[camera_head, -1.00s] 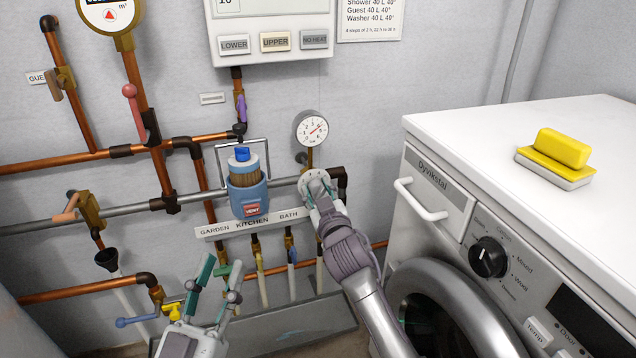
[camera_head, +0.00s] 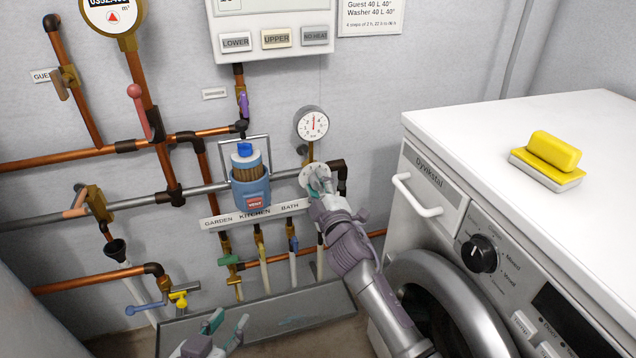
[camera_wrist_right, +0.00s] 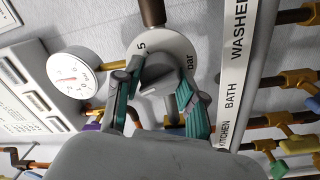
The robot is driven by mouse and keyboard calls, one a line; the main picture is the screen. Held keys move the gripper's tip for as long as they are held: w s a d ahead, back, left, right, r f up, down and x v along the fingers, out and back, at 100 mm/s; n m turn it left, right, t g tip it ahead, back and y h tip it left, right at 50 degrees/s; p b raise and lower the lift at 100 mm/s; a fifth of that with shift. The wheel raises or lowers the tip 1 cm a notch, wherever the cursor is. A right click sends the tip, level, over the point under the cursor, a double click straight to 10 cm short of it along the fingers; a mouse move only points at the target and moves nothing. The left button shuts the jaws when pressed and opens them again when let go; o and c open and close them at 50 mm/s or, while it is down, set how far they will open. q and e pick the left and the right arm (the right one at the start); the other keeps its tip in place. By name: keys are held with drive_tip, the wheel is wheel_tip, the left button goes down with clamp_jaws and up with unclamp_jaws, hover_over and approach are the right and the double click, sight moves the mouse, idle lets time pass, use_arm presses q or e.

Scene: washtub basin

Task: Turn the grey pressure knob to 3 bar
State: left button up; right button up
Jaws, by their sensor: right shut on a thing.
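The grey pressure knob (camera_wrist_right: 156,74) sits on a round white dial plate (camera_wrist_right: 178,50) marked "5" and "bar" in the right wrist view. My right gripper (camera_wrist_right: 158,98) is shut on the knob, one finger on each side. My left gripper (camera_head: 228,322) is open and empty, low in front of the grey trough.
Copper and grey pipes with several valves cover the wall at left. A blue filter housing (camera_head: 250,190) stands left of the knob, above the garden, kitchen and bath label strip (camera_head: 222,220). A washing machine (camera_head: 510,115) with a yellow sponge (camera_head: 553,150) fills the right side.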

use_arm(q)
drive_tip(key=shift+s+a+f, duration=0.1)
drive_tip(key=shift+s+f, duration=0.1)
drive_tip(key=shift+f, duration=0.05)
use_arm(e)
drive_tip(key=shift+n, duration=0.3)
drive_tip(key=o, duration=1.1)
drive_tip(key=shift+o, duration=0.2)
